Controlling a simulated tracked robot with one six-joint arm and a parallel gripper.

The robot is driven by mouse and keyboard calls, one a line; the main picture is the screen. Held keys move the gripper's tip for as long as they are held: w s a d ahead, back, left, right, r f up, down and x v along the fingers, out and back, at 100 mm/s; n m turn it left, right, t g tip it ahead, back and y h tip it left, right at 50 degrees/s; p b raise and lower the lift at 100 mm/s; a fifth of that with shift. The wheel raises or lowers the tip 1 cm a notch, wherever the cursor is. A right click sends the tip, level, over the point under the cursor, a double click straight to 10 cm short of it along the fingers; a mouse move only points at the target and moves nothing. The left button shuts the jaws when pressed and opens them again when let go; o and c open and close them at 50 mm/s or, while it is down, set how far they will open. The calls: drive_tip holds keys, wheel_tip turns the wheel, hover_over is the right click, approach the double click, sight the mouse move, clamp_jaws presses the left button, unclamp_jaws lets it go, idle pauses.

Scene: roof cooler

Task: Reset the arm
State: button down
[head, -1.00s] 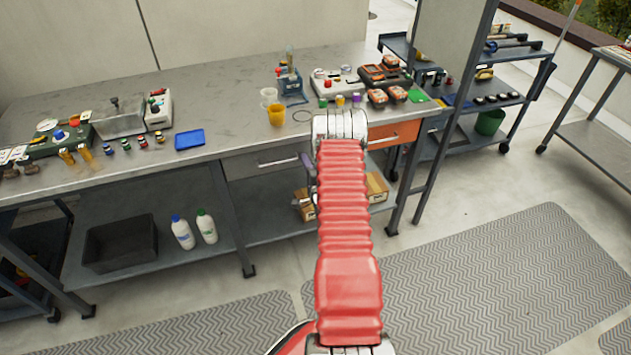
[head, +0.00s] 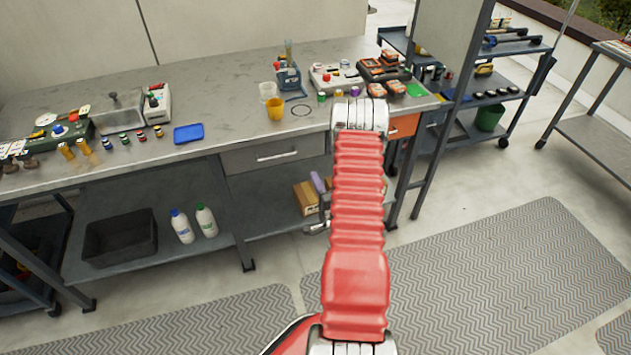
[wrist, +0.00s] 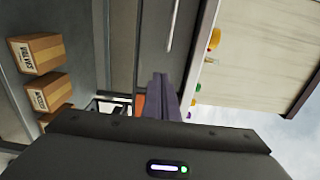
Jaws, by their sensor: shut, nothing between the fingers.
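My arm, with its red ribbed sleeve, rises up the middle of the head view and bends over at the bench's front edge. My gripper (wrist: 166,98) shows in the wrist view as two purple-grey fingers, shut together with nothing between them. In the head view only a small purple part of my gripper (head: 318,182) shows left of the arm, in front of the lower shelf; the arm hides the rest. The wrist view is turned sideways. The fingers appear close to the front of the bench, below its top.
The workbench (head: 235,120) carries a blue tray (head: 188,134), a yellow cup (head: 275,109) and several small items. A grey drawer (head: 275,155) is closed. Cardboard boxes (wrist: 37,53) stand on the lower shelf, near my gripper. A shelf cart (head: 500,100) stands right. Floor mats (head: 480,270) lie clear.

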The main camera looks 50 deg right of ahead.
idle(0.6)
drive_tip(key=s+a+f+n+g+y, duration=0.1)
drive_tip(key=s+f+n+g+y, duration=0.2)
drive_tip(key=f, duration=0.4)
drive_tip(key=s+a+f+n+g+y, duration=0.1)
drive_tip(key=s+a+f+n+g, duration=0.2)
drive_tip(key=f, duration=0.4)
drive_tip(key=s+a+r+n+g+y, duration=0.1)
drive_tip(key=s+a+r+n, duration=0.2)
drive_tip(key=a+r, duration=1)
drive_tip(key=s+a+r+n+g+y, duration=0.1)
drive_tip(key=s+a+r+n, duration=0.3)
drive_tip(key=a+r+n, duration=0.5)
drive_tip(key=s+a+r+n+g+y, duration=0.2)
drive_tip(key=a+r+n, duration=0.4)
drive_tip(key=a+r, duration=1)
wheel_tip(320, 180, up, 9)
drive_tip(key=shift+s+a+r+y, duration=0.1)
drive_tip(key=shift+s+a+y, duration=0.3)
drive_tip(key=shift+s, duration=0.7)
